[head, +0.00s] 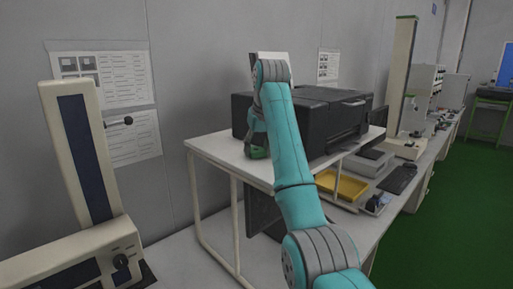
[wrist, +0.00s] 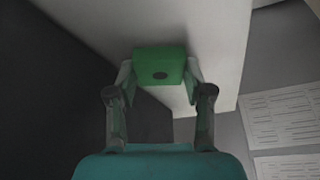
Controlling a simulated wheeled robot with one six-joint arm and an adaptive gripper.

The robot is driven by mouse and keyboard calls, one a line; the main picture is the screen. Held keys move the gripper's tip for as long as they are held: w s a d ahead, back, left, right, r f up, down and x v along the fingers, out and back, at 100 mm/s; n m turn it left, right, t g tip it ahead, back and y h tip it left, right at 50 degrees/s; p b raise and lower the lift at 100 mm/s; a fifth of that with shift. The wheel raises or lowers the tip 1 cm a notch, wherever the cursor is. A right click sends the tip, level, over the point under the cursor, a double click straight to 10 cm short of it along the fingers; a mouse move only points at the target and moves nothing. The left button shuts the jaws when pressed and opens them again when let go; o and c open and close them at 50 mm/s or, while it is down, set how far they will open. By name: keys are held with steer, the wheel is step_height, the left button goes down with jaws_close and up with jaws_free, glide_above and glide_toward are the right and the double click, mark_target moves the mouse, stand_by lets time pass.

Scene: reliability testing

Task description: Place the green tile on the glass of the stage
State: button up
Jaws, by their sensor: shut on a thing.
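The green tile (wrist: 160,62) is a green block with a dark oval spot on its near face. My gripper (wrist: 160,72) is shut on it, one finger on each side. In the head view, the tile (head: 259,153) shows as a small green patch beside my arm, at the white raised shelf (head: 212,149). I cannot tell whether the tile touches the shelf. No glass stage can be made out clearly; a cream instrument with a column (head: 82,150) stands at the left.
A black printer (head: 335,118) stands on the shelf, close to my arm. A yellow tray (head: 342,185), a keyboard (head: 400,179) and another cream column instrument (head: 401,75) are on the bench to the right. The green floor (head: 450,215) at the right is clear.

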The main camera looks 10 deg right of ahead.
steer(key=shift+f, duration=0.15)
steer(key=o, duration=1.1)
steer(key=shift+o, duration=0.2)
